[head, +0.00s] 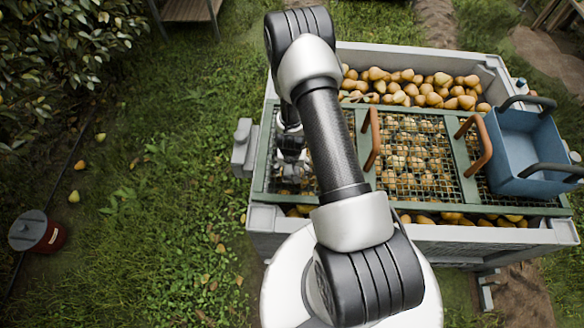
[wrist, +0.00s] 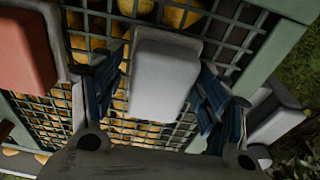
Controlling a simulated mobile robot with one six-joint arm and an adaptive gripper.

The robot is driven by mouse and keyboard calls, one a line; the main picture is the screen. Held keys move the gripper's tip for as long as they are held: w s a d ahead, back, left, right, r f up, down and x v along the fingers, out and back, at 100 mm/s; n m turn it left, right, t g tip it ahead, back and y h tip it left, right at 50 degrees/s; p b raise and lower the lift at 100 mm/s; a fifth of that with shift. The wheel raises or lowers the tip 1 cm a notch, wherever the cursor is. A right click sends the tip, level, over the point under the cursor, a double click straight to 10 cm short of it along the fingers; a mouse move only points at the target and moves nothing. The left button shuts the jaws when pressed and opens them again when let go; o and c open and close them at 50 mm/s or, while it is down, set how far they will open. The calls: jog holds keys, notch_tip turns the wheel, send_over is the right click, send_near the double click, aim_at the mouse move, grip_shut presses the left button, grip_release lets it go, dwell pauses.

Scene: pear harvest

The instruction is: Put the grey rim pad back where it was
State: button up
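The grey rim pad (wrist: 165,72) is a light grey block between the two fingers of my gripper (wrist: 160,95) in the wrist view. In the head view my gripper (head: 292,155) is over the left part of the green-framed mesh lid, partly hidden by my arm, and the pad cannot be made out clearly there. The grey bin (head: 400,52) under the lid is full of pears.
A blue crate (head: 525,150) rests at the lid's right end. Grey blocks (head: 243,148) sit outside the bin's left edge. A red bucket (head: 45,236) stands on the grass.

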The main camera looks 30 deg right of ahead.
dwell(0.3)
notch_tip(320, 180, up, 12)
jog(key=s+p, duration=0.2)
jog(key=p, duration=0.4)
notch_tip(320, 180, up, 14)
jog(key=r+n+t+y, duration=0.1)
jog(key=n, duration=0.1)
send_over(292, 171)
jog(key=w+a, duration=0.4)
jog(key=s+a+r+n+t, duration=0.1)
jog(key=a+r, duration=0.1)
jog(key=r, duration=0.4)
jog(key=s+a+r, duration=0.2)
jog(key=a+r, duration=0.1)
jog(key=r, duration=0.3)
jog(key=s+r+n, duration=0.1)
jog(key=s+r, duration=0.4)
jog(key=s, duration=0.1)
jog(key=s+a+r+n, duration=0.1)
jog(key=s+r, duration=0.4)
jog(key=s, duration=0.1)
jog(key=s+a+r+n+t, duration=0.1)
jog(key=s+r, duration=0.4)
jog(key=s, duration=0.2)
jog(key=shift+a+r+n, duration=0.25)
jog(key=shift+r+n, duration=0.1)
jog(key=shift+n, duration=0.05)
jog(key=shift+c, duration=0.4)
